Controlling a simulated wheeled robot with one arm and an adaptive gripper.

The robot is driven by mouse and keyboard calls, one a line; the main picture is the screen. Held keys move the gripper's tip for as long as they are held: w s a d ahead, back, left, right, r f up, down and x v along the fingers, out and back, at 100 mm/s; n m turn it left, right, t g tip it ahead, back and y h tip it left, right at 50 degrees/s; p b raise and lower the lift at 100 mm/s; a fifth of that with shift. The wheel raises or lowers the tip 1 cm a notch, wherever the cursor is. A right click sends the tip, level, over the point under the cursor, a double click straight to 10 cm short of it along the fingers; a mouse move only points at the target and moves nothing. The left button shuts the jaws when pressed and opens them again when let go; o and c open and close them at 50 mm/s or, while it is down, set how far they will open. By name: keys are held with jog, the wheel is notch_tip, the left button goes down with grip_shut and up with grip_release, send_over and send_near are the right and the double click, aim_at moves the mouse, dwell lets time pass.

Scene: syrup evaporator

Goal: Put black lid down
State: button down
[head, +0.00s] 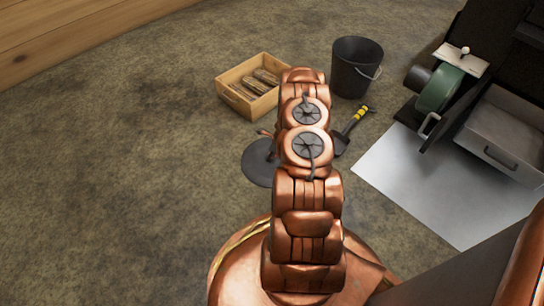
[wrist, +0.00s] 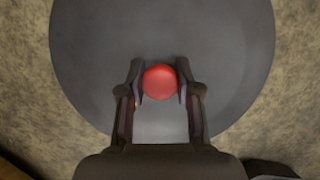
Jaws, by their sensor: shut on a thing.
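The black lid (wrist: 85,65) is a round dark grey disc with a red knob (wrist: 160,82) at its middle. My gripper (wrist: 160,84) has its two fingers closed on the red knob in the wrist view. In the head view the lid (head: 258,165) is low over the brown floor, left of my copper-coloured arm, which hides its right part. I cannot tell whether the lid touches the floor. My gripper is mostly hidden behind my arm in the head view.
A wooden crate (head: 234,101) with split logs and a black bucket (head: 357,68) stand beyond the lid. A shovel with a yellow-banded handle (head: 354,120) lies to the right. A metal sheet (head: 430,190) lies by an open drawer (head: 505,135). Floor at left is clear.

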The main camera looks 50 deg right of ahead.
jog(key=c, duration=0.8)
grip_release()
jog(key=shift+r, duration=0.1)
